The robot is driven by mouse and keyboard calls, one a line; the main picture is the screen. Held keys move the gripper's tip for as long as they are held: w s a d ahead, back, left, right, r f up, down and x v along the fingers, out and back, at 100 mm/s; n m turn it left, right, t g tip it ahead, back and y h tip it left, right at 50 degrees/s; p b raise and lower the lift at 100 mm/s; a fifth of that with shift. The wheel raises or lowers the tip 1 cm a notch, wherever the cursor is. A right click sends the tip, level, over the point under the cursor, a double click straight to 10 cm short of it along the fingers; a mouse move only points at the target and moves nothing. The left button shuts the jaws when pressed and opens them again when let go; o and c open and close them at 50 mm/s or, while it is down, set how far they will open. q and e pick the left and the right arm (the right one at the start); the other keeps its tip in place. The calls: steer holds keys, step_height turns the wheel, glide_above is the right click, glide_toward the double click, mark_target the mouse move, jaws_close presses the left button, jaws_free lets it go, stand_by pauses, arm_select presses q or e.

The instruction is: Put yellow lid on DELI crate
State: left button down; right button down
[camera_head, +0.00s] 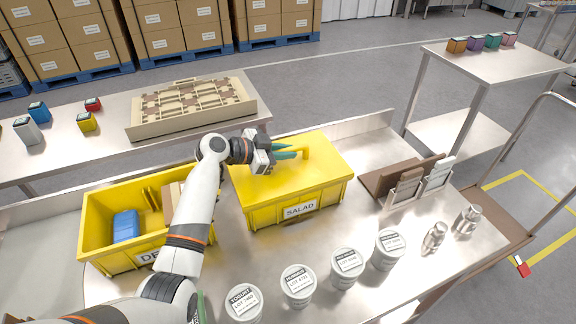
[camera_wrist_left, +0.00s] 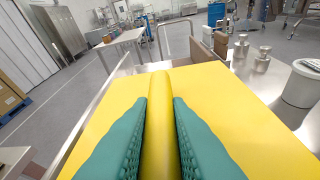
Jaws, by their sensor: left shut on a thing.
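A yellow lid (camera_head: 318,157) lies on the SALAD crate (camera_head: 294,212) in the middle of the table. My left gripper (camera_head: 288,152) is shut on the raised handle of the yellow lid. In the left wrist view the teal fingers (camera_wrist_left: 160,140) sit on both sides of the yellow handle (camera_wrist_left: 159,110). The DELI crate (camera_head: 95,240) stands to the left, open on top, with a blue item (camera_head: 126,226) inside. My left arm passes in front of its right part and hides some of its label. My right gripper is not in view.
A beige tray (camera_head: 192,112) lies on the back table beside small coloured boxes (camera_head: 87,122).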

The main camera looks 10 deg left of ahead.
mark_target(284, 149)
arm_select(q)
steer(key=shift+r, duration=0.1)
steer(key=shift+r+p, duration=0.9)
steer(key=shift+r, duration=0.5)
steer(key=shift+r+p, duration=0.35)
steer(key=shift+r, duration=0.45)
steer(key=shift+s+f, duration=0.1)
